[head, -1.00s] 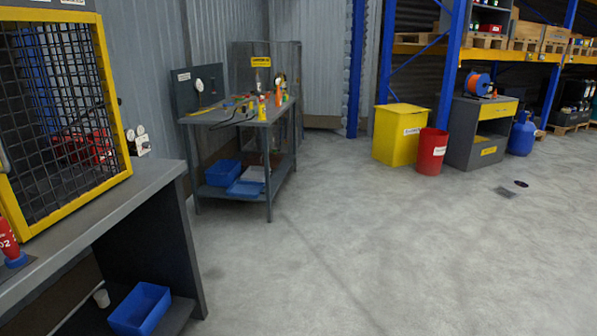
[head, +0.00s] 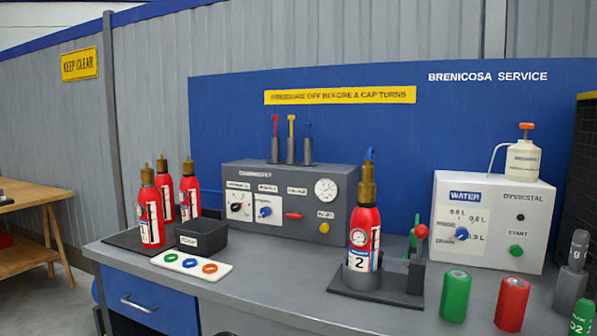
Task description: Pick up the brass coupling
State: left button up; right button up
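Brass-coloured fittings top the red extinguishers. One brass fitting (head: 362,182) sits on the extinguisher marked 2 (head: 364,232), which stands upright in a grey holder (head: 362,278) on the bench. Three more red extinguishers with brass tops (head: 151,215) stand on a dark mat at the left of the bench. Neither of my grippers is in view.
The grey bench (head: 270,290) carries a control box with a gauge (head: 290,200), a black tray (head: 200,236), a white plate with coloured rings (head: 191,265), a white water unit (head: 490,222), and green (head: 455,296) and red (head: 511,304) cylinders. A wooden table (head: 35,205) stands left.

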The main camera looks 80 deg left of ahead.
aim_at(368, 169)
jog(key=u, duration=2.65)
